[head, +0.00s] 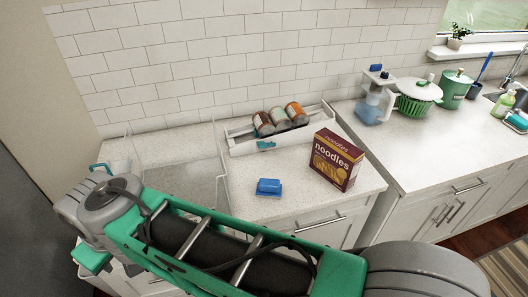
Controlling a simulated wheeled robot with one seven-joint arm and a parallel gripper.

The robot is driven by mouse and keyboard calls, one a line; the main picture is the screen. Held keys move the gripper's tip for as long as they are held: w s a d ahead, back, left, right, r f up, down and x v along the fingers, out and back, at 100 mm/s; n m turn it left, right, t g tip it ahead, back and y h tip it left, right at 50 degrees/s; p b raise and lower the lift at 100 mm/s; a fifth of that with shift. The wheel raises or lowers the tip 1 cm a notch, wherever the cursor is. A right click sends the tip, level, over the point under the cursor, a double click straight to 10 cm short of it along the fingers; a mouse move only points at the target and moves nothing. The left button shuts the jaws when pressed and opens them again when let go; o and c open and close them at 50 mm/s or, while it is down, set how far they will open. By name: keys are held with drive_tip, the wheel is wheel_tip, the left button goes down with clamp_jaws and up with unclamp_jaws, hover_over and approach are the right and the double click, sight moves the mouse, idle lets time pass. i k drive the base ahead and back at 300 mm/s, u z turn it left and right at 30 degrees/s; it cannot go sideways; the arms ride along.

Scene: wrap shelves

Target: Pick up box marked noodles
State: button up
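The box marked noodles (335,160) is dark maroon with a yellow picture and stands upright on the speckled counter, right of centre. Its printed front faces me, and its narrow right side also shows. My green and grey arm crosses the lower part of the head view, in front of the counter and below the box. The arm does not cover the box. My gripper is not visible in this view.
A blue block-like item (269,187) lies left of the box. Several cans lie in a white tray (245,149) behind. A clear bin (190,180) stands left. A pitcher (375,100) stands farther right. Counter between blue item and box is clear.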

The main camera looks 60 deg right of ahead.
sight(339, 161)
drive_tip(key=u, duration=0.85)
drive_tip(key=k, duration=2.3)
drive_tip(key=z, duration=0.4)
drive_tip(key=i, duration=0.3)
drive_tip(key=u, duration=0.15)
